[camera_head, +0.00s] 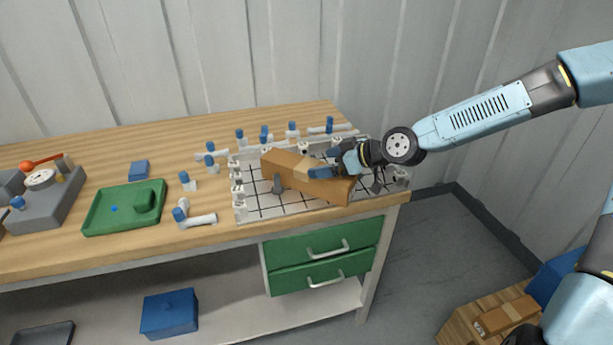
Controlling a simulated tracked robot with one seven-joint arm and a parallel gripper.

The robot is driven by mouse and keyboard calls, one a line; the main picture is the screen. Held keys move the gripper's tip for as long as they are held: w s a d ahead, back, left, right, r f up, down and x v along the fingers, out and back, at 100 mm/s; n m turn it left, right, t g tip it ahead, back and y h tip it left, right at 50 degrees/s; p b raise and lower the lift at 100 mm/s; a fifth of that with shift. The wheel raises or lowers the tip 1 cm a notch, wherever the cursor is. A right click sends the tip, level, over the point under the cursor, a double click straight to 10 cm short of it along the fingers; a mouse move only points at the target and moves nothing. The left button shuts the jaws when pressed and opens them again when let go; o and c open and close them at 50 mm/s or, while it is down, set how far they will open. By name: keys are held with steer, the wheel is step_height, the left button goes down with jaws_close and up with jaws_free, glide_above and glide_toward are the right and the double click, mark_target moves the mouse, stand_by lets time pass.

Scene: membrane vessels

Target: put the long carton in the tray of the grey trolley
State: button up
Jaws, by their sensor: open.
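A long brown carton (283,166) with a paler band lies slantwise over a white gridded board (255,206) at the right end of the workbench. My gripper (322,172) is open at the carton's right half, with its blue and black fingers over or beside it. The gripper hides part of the carton, and I cannot tell whether the fingers touch it. I cannot make out a grey trolley or its tray in this view.
Several blue-capped white vessels (188,181) stand or lie around the board. A green tray (98,215) and a grey holder (52,205) are at the left. A wooden crate (462,325) with a smaller carton (507,315) is at the lower right. Corrugated walls stand close behind.

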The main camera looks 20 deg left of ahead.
mark_target(309, 165)
steer(key=shift+x, duration=2.55)
steer(key=shift+s, duration=0.2)
steer(key=shift+c, duration=0.5)
steer(key=c, duration=1.2)
